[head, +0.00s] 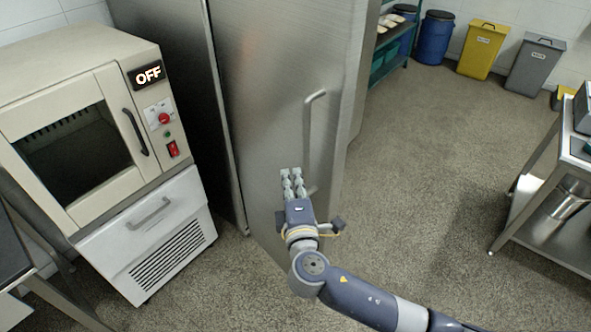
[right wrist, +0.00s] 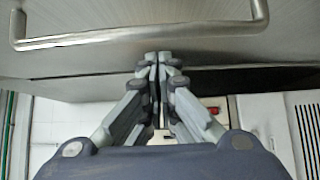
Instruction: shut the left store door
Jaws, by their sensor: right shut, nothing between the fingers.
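A tall brushed-steel store door (head: 262,110) fills the middle of the head view, with a vertical bar handle (head: 308,135) near its right side. A dark strip runs down the door's left edge; I cannot tell how far the door stands open. My right gripper (head: 291,172) is shut and empty, in front of the door's lower part, just left of the handle's lower end. Contact with the door is unclear. In the right wrist view the shut fingers (right wrist: 158,58) point at the door's edge, below the handle (right wrist: 140,36). My left gripper is not in view.
An oven-like machine (head: 130,75) reading OFF stands left of the door, above a vented drawer unit (head: 160,225). A steel table (head: 545,215) is at right. Blue (head: 435,38), yellow (head: 482,50) and grey (head: 535,66) bins stand behind. The floor right of the door is clear.

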